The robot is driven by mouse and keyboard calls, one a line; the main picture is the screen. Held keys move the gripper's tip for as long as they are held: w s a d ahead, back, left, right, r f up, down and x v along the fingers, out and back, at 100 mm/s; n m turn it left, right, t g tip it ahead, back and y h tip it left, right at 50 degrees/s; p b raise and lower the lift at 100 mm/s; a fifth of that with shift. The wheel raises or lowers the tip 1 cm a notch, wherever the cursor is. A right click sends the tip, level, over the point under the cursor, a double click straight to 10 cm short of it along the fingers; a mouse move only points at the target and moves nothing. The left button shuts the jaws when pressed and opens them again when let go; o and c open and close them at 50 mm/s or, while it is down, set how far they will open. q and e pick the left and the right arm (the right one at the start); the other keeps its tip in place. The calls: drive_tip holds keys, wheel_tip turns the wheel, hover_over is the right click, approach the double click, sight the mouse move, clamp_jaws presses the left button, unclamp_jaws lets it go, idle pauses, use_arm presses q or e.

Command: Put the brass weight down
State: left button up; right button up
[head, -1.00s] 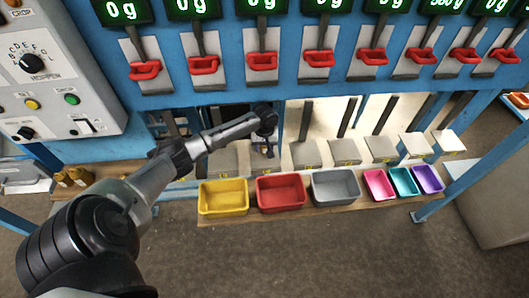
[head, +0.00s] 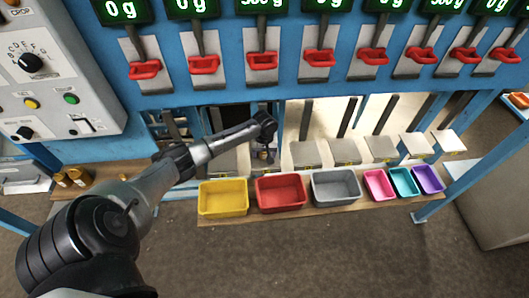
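My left gripper (head: 264,146) points down over the third pan from the left, behind the red bin. A small brownish shape (head: 263,156), which may be the brass weight, shows at its fingertips. It is too small and shaded to tell whether the fingers are still closed on it. The green display (head: 262,4) above that station shows a non-zero reading, about 500 g, partly cut off by the top edge. Other brass weights (head: 70,178) stand on a wooden ledge at the left. My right gripper is not in view.
Yellow (head: 223,210), red (head: 281,206) and grey bins (head: 336,199) stand on a wooden shelf in front of the pans, with smaller pink, teal and purple bins to their right. Blue frame posts and a row of red handles (head: 262,61) border the opening.

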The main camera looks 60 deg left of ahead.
use_arm(q)
drive_tip(key=shift+r, duration=0.15)
wheel_tip(320, 180, up, 11)
drive_tip(key=shift+r+p, duration=0.1)
drive_tip(key=shift+p, duration=0.5)
drive_tip(key=shift+d+r, duration=0.1)
drive_tip(key=s+d+f+m, duration=0.3)
drive_tip(key=s+d+f, duration=0.1)
drive_tip(key=d, duration=0.3)
drive_tip(key=s+d+f+m, duration=0.3)
drive_tip(key=d+f, duration=0.1)
drive_tip(key=d, duration=0.3)
drive_tip(key=s+d+f+m, duration=0.3)
drive_tip(key=s+d, duration=0.1)
drive_tip(key=d, duration=0.3)
drive_tip(key=s+d+r+m+t, duration=0.3)
drive_tip(key=s+d+r+m, duration=0.2)
drive_tip(key=s+d, duration=0.7)
drive_tip(key=s, duration=0.2)
drive_tip(key=shift+s+r+t, duration=0.2)
drive_tip(key=shift+s+t, duration=0.1)
drive_tip(key=shift+r, duration=0.1)
